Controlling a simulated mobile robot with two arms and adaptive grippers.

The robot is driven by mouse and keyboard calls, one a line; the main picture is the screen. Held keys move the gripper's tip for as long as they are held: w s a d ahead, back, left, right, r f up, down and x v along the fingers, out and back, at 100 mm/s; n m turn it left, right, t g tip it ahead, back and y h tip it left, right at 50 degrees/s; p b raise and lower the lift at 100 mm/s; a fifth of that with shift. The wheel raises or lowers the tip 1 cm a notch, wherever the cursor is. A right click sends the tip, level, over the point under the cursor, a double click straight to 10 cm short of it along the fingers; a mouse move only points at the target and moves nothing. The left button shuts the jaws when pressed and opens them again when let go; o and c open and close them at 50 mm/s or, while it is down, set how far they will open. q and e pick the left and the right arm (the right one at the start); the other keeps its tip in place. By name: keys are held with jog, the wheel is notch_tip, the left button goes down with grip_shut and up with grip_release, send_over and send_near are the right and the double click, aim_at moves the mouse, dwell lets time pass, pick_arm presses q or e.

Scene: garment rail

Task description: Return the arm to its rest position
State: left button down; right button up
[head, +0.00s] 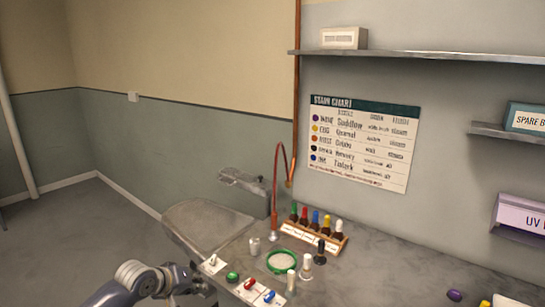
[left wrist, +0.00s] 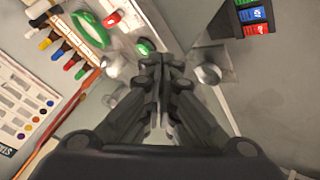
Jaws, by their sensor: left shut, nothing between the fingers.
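My left arm comes in at the bottom left of the head view, with my left gripper (head: 198,286) low in front of the bench's near left corner. In the left wrist view the left gripper (left wrist: 162,62) is shut, its dark fingers together and nothing between them. It appears apart from the things on the bench, though the exact gap is hard to judge. My right arm and gripper are not in view.
The grey bench (head: 380,268) holds a green-rimmed dish (head: 282,262), a green cap (head: 232,277), a metal cup (head: 255,246) and a wooden bottle rack (head: 318,234). A sloped board (head: 208,225) is at its left end. Floor (head: 80,235) at left is clear.

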pick_arm(q)
jog(key=s+a+f+m+g+y, duration=0.1)
jog(key=s+a+f, duration=0.1)
jog(key=s+f, duration=0.65)
jog(key=s+a+f+y, duration=0.1)
jog(key=s+a+f, duration=0.15)
jog(key=f, duration=1.15)
jog(key=s+a+f+m+g+y, duration=0.1)
jog(key=s+f, duration=0.5)
jog(key=f, duration=0.5)
jog(key=s+f+m+g, duration=0.1)
jog(key=s+f, duration=0.6)
jog(key=s, duration=0.4)
jog(key=s+f+m+g, duration=0.1)
jog(key=s+f+g, duration=0.1)
jog(key=s+f, duration=0.7)
jog(key=s+d+f+m+g, duration=0.1)
jog(key=s, duration=1.1)
jog(key=s+d+f+m+g+y, duration=0.1)
jog(key=s, duration=1.1)
jog(key=shift+d+f, duration=0.25)
jog(key=shift+f, duration=0.05)
